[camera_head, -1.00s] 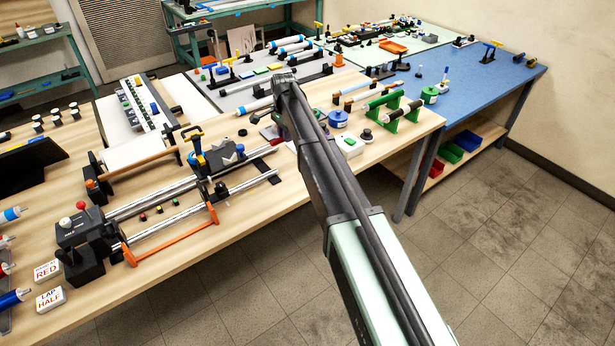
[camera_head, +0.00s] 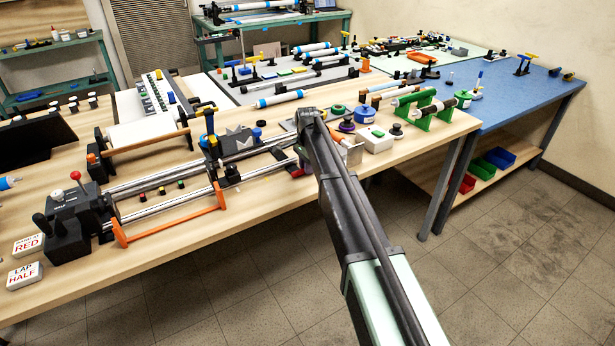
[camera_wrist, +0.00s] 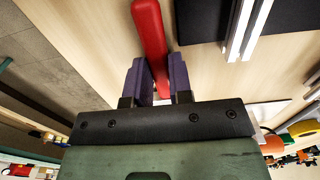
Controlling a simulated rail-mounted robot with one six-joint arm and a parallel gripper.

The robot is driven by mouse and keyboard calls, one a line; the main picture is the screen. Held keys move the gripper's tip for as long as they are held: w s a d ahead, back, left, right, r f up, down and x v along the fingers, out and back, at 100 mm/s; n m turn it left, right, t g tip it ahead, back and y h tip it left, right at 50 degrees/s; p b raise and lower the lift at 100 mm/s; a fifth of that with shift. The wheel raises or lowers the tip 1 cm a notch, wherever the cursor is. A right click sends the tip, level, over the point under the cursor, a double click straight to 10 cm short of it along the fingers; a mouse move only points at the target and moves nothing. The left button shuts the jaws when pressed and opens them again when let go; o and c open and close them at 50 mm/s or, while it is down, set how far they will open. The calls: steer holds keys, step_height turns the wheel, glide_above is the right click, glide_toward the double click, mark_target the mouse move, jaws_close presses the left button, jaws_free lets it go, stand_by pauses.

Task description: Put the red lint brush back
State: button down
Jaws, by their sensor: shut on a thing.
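The red lint brush (camera_wrist: 150,32) shows in the wrist view as a long red bar running from between the fingers to the top edge. My gripper (camera_wrist: 157,80) has its two purple fingers shut on the brush, one on each side. Pale wooden bench top lies beneath the brush; I cannot tell how far above it the brush is.
A roller machine with steel rails (camera_head: 160,206) and an orange bar frame (camera_head: 172,226) stands left of my arm. A green stand (camera_head: 425,115), a white box (camera_head: 375,139) and a grey holder (camera_head: 352,152) stand to the right. The bench's front edge is close.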

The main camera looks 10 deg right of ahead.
steer(key=shift+f, duration=0.25)
steer(key=c, duration=1)
jaws_free()
steer(key=shift+r, duration=0.1)
step_height(320, 180, up, 13)
steer(key=p, duration=1.3)
steer(key=s+n, duration=0.4)
steer(key=s, duration=0.8)
steer(key=s+d+n, duration=0.1)
steer(key=s+n, duration=0.4)
steer(key=s, duration=0.8)
steer(key=s+d+n, duration=0.1)
steer(key=s+n, duration=0.3)
steer(key=s, duration=0.8)
steer(key=shift+s+d+f+n, duration=0.2)
steer(key=shift+s+f+n, duration=0.1)
steer(key=shift+f, duration=0.05)
